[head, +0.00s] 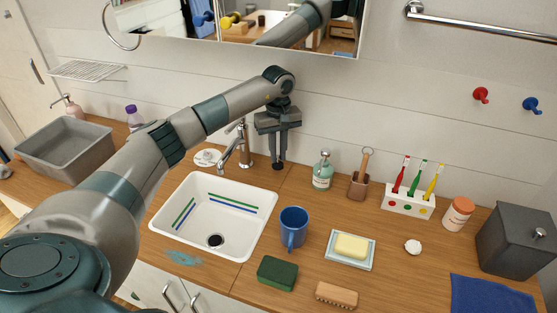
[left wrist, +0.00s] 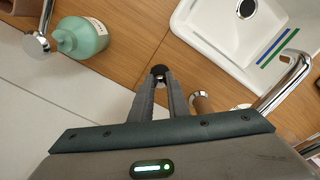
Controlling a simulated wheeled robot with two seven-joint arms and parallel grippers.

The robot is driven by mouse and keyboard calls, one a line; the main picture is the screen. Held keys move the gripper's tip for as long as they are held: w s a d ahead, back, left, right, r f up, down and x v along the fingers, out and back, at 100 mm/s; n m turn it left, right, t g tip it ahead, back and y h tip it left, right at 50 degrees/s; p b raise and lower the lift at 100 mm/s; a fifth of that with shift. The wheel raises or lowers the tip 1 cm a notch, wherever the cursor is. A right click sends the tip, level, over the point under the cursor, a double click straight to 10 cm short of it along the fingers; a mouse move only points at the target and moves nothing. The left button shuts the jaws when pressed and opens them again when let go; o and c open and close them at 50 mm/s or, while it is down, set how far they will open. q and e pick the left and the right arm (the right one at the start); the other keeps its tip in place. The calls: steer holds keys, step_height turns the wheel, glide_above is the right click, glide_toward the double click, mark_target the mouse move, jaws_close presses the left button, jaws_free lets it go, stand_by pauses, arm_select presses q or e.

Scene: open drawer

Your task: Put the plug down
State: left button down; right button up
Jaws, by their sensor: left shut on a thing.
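My left gripper (head: 279,160) points straight down behind the sink, to the right of the faucet. It is shut on the small black plug (head: 278,166), which shows at its fingertips. In the left wrist view the plug (left wrist: 159,71) sits between the tips of the gripper (left wrist: 158,82), over the wooden counter (left wrist: 135,62). I cannot tell whether the plug touches the counter. The white sink (head: 170,205) is in front and to the left, with a dark drain (head: 215,240) and blue and green stripes. My right gripper is not in view.
The faucet (head: 244,150) stands close on the left. A green soap bottle (head: 322,172) and a brush holder (head: 358,186) stand to the right. A blue mug (head: 293,226), a green sponge (head: 277,273) and a soap dish (head: 349,262) are nearer. Bare counter lies around the plug.

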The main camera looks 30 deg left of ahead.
mark_target(279, 156)
arm_select(q)
step_height(279, 156, down, 2)
steer(key=shift+d+f+p, duration=0.1)
steer(key=shift+f+p, duration=0.1)
steer(key=shift+p, duration=0.6)
steer(key=shift+w+f+p, duration=0.2)
steer(key=shift+f+p, duration=0.35)
steer(key=shift+f, duration=0.15)
steer(key=shift+f, duration=0.15)
steer(key=shift+f+b, duration=0.1)
steer(key=shift+b, duration=0.2)
steer(key=c, duration=1.7)
jaws_free()
steer(key=shift+r, duration=0.2)
